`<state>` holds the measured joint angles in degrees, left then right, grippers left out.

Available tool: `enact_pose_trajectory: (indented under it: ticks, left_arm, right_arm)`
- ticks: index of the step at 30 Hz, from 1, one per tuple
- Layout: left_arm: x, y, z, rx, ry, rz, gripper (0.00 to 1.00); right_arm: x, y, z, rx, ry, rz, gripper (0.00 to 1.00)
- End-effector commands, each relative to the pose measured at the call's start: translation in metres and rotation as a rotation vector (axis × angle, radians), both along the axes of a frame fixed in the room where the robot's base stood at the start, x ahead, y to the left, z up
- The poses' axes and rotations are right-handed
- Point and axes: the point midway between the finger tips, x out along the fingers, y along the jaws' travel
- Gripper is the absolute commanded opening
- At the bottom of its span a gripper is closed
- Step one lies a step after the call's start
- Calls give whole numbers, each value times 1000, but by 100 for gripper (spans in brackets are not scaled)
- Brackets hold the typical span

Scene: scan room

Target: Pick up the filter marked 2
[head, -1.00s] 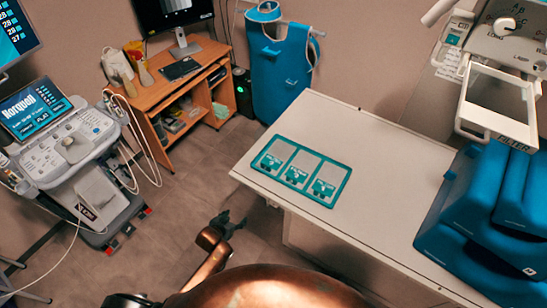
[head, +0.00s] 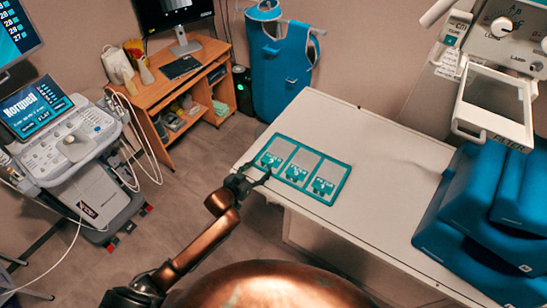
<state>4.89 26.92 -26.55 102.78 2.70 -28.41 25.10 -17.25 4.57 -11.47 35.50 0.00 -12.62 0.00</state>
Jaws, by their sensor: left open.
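A teal tray (head: 342,183) lies on the white table, with three pale panels in a row. A small teal filter sits at the front of each panel: the left one (head: 270,160), the middle one (head: 295,173) and the right one (head: 322,187). Their markings are too small to read, so I cannot tell which is marked 2. My left gripper (head: 257,174) is open and empty at the tray's left front corner, next to the left filter. It overlaps the table edge in the head view; its height over the table is unclear. My right gripper is out of view.
The white table (head: 390,200) is bare between the tray and the blue padded blocks (head: 470,225) at the right. A framed machine head (head: 495,105) hangs over the right end. An ultrasound cart (head: 75,150) and wooden desk (head: 180,80) stand left and back.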

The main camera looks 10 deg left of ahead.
Motion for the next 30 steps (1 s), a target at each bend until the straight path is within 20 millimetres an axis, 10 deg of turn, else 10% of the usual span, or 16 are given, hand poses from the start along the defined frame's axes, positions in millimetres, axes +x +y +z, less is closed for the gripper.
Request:
enact_pose_trajectory:
  ticks: [18, 30]
  left_arm:
    - [62, -20, -32, -2, -3, -3, 56]
    - [64, -20, -33, -1, -2, -2, 48]
  right_arm:
    - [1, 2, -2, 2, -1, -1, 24]
    - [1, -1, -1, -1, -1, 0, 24]
